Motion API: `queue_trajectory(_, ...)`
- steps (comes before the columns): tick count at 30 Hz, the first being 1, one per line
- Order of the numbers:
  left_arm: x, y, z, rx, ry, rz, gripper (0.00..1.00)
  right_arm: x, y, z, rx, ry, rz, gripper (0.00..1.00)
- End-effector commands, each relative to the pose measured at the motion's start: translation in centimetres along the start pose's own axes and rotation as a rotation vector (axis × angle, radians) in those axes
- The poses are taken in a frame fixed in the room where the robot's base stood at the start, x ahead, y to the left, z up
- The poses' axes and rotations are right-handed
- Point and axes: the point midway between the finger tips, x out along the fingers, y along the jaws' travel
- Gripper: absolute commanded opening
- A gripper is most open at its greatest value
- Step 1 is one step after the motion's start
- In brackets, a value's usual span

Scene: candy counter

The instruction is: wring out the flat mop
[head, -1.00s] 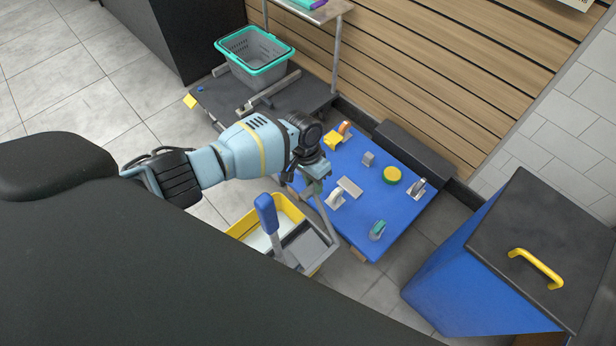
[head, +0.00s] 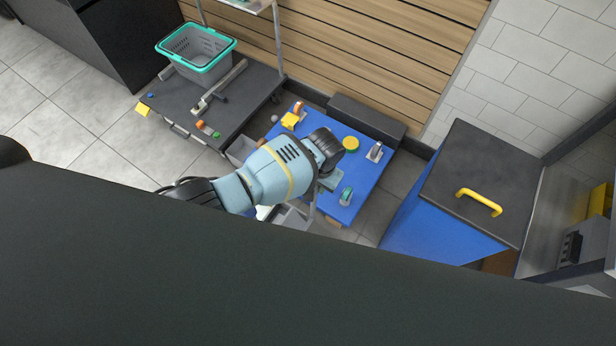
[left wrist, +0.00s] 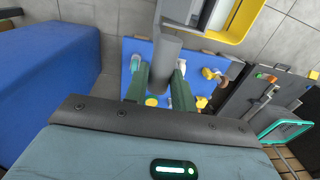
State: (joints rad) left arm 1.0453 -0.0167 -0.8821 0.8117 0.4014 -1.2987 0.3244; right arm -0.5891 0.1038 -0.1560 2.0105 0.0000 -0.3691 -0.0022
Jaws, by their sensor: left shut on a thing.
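My left gripper shows best in the left wrist view (left wrist: 160,88), its two dark green fingers shut on a dark grey round bar (left wrist: 163,60). The bar runs up toward a grey wringer part (left wrist: 207,14) and the yellow bucket (left wrist: 238,25). I cannot tell whether the bar is the bucket's handle or another shaft. In the head view the gripper (head: 328,183) is above the blue board's near side, its fingertips mostly hidden by the wrist. Part of the grey wringer (head: 290,217) shows below my arm; the bucket is mostly hidden. I cannot make out the flat mop. My right gripper is not in view.
The blue board (head: 372,165) carries several small items. A dark low platform (head: 240,98) with a grey-green basket (head: 196,50) stands at the back left. A blue bin (head: 425,222) with a black lid and yellow handle stands at the right. Free tiles lie at the left.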

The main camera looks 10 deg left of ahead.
Motion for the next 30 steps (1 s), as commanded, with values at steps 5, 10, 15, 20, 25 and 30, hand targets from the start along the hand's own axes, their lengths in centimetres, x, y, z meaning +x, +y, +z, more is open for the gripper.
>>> queue_trajectory(5, 0.07, 0.6, 0.2, 0.0, -0.006, 0.004, 0.0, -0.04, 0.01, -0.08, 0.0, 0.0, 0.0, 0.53)
queue_trajectory(10, 0.05, 0.62, 0.19, 0.0, -0.006, 0.003, 0.0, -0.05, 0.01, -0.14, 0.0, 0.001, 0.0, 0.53)
queue_trajectory(15, 0.03, 0.59, 0.18, 0.0, -0.006, 0.003, 0.0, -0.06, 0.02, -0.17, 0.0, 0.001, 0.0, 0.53)
queue_trajectory(20, -0.01, 0.54, 0.12, 0.0, -0.004, 0.002, 0.46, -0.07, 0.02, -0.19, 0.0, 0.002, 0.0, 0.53)
queue_trajectory(25, -0.05, 0.47, 0.05, 0.0, -0.002, 0.001, 0.46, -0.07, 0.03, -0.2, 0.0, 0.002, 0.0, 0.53)
queue_trajectory(30, -0.5, 0.44, -0.02, 0.0, 0.0, 0.001, 0.46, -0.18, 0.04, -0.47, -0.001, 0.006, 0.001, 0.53)
